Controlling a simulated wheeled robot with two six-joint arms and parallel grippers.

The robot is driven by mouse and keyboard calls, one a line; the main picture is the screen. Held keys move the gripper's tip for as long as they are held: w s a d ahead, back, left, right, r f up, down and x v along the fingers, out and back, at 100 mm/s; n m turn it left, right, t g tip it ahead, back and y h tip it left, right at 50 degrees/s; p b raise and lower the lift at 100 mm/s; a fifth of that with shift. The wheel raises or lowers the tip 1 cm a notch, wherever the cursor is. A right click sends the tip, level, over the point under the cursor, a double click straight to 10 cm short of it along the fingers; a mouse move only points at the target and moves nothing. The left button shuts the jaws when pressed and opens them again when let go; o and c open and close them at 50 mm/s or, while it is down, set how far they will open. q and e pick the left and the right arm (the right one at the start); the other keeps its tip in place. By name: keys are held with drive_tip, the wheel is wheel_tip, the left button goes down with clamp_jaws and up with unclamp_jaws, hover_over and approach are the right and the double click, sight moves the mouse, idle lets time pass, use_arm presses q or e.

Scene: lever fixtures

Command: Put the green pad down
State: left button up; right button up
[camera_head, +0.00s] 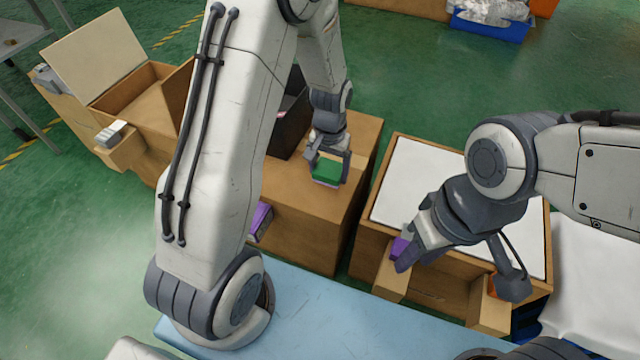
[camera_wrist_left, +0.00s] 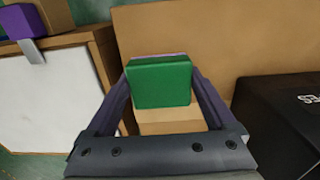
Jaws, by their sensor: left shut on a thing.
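The green pad (camera_head: 327,171) is a small block between the fingers of my left gripper (camera_head: 329,168), over the top of the middle wooden box (camera_head: 313,208). My left gripper is shut on it. In the left wrist view the green pad (camera_wrist_left: 160,83) shows face-on between both fingers, with a thin purple edge behind its top and a tan wooden surface below it. I cannot tell whether the pad touches the box. My right gripper (camera_head: 460,270) has its fingers apart, in front of the right box, one finger beside a purple block (camera_head: 399,247).
The right wooden box (camera_head: 372,238) has a white panel (camera_head: 415,180) on top. An open wooden box (camera_head: 145,100) with a raised lid is at the left. A purple piece (camera_head: 261,221) is on the middle box's front.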

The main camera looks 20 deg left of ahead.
sight(320, 187)
use_arm(q)
drive_tip(key=shift+w+a+f+b, duration=0.15)
drive_tip(key=shift+a+f, duration=0.25)
drive_tip(key=shift+a, duration=0.2)
drive_tip(key=shift+a+f+b, duration=0.15)
drive_tip(key=shift+a+f, duration=0.25)
drive_tip(key=shift+a, duration=0.15)
wheel_tip(320, 187, down, 4)
drive_tip(key=shift+r+b, duration=0.2)
drive_tip(key=shift+b, duration=0.8)
drive_tip(key=shift+f, duration=0.1)
drive_tip(key=shift+f, duration=0.1)
drive_tip(key=o, duration=1)
